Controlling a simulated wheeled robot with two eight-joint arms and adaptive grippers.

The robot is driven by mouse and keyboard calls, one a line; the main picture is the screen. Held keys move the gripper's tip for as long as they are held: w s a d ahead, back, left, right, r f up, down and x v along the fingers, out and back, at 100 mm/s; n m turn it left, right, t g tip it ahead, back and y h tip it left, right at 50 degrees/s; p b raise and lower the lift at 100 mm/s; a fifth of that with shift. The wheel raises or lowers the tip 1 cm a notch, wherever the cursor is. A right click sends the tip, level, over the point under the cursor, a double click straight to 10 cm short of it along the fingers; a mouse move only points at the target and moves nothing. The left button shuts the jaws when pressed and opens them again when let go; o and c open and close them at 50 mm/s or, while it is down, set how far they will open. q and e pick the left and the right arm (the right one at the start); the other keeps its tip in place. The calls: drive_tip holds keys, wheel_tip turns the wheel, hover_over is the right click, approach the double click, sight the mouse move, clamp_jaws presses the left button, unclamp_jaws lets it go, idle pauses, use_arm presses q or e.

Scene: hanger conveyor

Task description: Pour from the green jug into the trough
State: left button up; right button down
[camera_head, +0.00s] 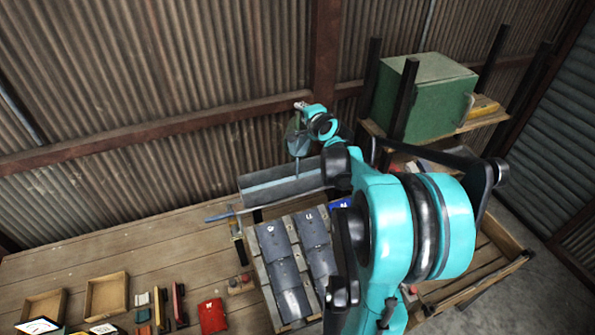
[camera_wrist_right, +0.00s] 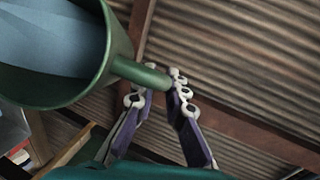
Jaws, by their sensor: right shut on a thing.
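The green jug (camera_head: 294,143) is above the grey trough (camera_head: 268,192) in the head view, tipped over. A thin blue-grey strand runs from the jug down to the trough. In the wrist view the jug (camera_wrist_right: 92,92) is large at upper left, with blue-grey liquid inside its wide mouth. My right gripper (camera_wrist_right: 160,95) is shut on the jug's handle, its fingers on either side of it; in the head view it is small and partly hidden behind my own arm. The trough's right end is hidden by my arm. My left gripper is not in view.
Grey roof-like panels (camera_head: 284,270) stand on the wooden table (camera_head: 150,250) below the trough. Wooden trays (camera_head: 107,296) and a red item (camera_head: 212,316) lie at left. A green box (camera_head: 425,100) sits on a shelf at upper right. A corrugated wall is close behind.

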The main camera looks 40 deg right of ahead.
drive_tip(key=shift+s+a+f+b, duration=0.2)
drive_tip(key=shift+s+a+b, duration=0.1)
drive_tip(key=shift+b, duration=0.25)
drive_tip(key=shift+t, duration=0.3)
idle(0.3)
drive_tip(key=shift+s+a+f+n+t+h+b, duration=0.3)
drive_tip(key=shift+s+a+f+t+h+b, duration=0.15)
drive_tip(key=shift+b, duration=0.6)
drive_tip(key=shift+d+r, duration=0.1)
idle(0.4)
drive_tip(key=shift+s+a+t+b, duration=0.45)
drive_tip(key=shift+t+b, duration=0.1)
drive_tip(key=shift+b, duration=0.35)
drive_tip(key=shift+s+h, duration=0.1)
drive_tip(key=shift+h, duration=0.25)
